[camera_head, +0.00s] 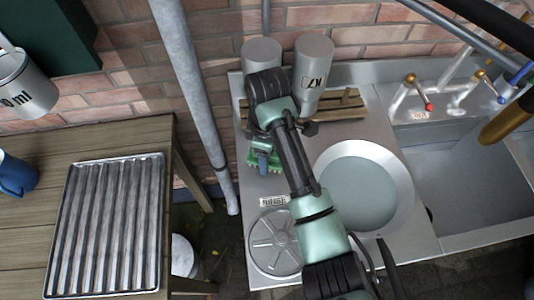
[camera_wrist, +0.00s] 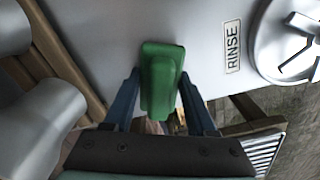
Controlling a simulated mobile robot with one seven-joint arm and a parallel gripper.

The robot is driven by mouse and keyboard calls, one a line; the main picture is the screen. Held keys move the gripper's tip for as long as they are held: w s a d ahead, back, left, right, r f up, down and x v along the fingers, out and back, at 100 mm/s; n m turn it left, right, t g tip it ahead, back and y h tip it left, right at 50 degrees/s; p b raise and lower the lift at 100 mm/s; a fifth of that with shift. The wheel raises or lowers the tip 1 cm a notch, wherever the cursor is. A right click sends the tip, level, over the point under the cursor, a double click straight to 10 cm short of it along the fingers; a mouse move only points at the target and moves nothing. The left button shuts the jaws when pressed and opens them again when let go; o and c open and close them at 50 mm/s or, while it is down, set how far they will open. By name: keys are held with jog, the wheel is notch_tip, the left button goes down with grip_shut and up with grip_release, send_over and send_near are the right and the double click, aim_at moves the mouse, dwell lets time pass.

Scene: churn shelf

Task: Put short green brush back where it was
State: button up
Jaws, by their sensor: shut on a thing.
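The short green brush (camera_wrist: 161,78) is between the two blue fingers of my gripper (camera_wrist: 160,75) in the wrist view. My gripper is shut on it. In the head view only parts of the brush's green bristles (camera_head: 276,166) show around my gripper (camera_head: 263,158), above the left part of the metal counter (camera_head: 245,205). Whether the brush touches the counter I cannot tell. The RINSE label (camera_wrist: 232,47) is right of the brush in the wrist view.
Two grey cylinders (camera_head: 313,75) stand by a wooden rack (camera_head: 345,104) at the back. A round basin (camera_head: 365,190) is right of my arm, and a round spoked lid (camera_head: 272,245) is in front. A pipe (camera_head: 188,80) rises left of the counter.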

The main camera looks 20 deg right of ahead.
jog(key=shift+f, duration=0.1)
jog(key=o, duration=1.2)
notch_tip(320, 180, up, 12)
jog(key=p, duration=0.6)
